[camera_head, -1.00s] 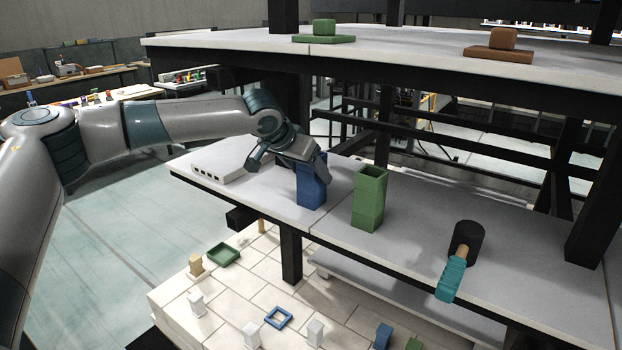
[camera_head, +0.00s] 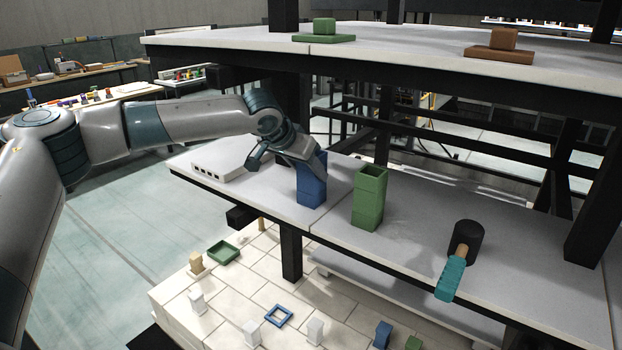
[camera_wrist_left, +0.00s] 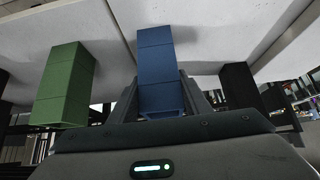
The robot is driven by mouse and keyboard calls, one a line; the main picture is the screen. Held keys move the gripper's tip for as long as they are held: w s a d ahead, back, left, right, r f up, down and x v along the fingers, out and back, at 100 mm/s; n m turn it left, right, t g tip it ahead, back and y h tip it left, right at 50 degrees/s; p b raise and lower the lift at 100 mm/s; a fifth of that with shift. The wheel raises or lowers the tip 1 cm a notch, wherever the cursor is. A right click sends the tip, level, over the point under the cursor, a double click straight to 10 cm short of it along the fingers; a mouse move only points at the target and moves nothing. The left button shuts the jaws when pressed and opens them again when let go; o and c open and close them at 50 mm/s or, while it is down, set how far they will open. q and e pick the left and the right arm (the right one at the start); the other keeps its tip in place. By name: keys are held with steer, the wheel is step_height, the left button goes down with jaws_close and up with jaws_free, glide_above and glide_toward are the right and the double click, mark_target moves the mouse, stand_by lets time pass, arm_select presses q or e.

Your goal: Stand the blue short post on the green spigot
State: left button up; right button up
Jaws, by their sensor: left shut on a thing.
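The blue short post (camera_head: 312,185) stands upright on the middle shelf, left of the green post. My left gripper (camera_head: 308,160) is shut on it near its top. The blue post also shows between the fingers in the left wrist view (camera_wrist_left: 158,70). The green spigot (camera_head: 321,26) sits on a flat green base on the upper shelf, at the back left. My right gripper is not in view.
A green hollow post (camera_head: 370,197) stands close right of the blue post. A white slotted block (camera_head: 218,163) lies to the left. A brown spigot (camera_head: 503,38) is on the upper shelf. A black cylinder with a teal-handled tool (camera_head: 466,240) stands at right.

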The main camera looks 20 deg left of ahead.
arm_select(q)
steer(key=shift+r+p, duration=0.5)
steer(key=shift+r, duration=0.2)
stand_by(0.4)
steer(key=shift+r+p, duration=1.55)
steer(key=shift+p, duration=0.25)
steer(key=shift+s, duration=0.1)
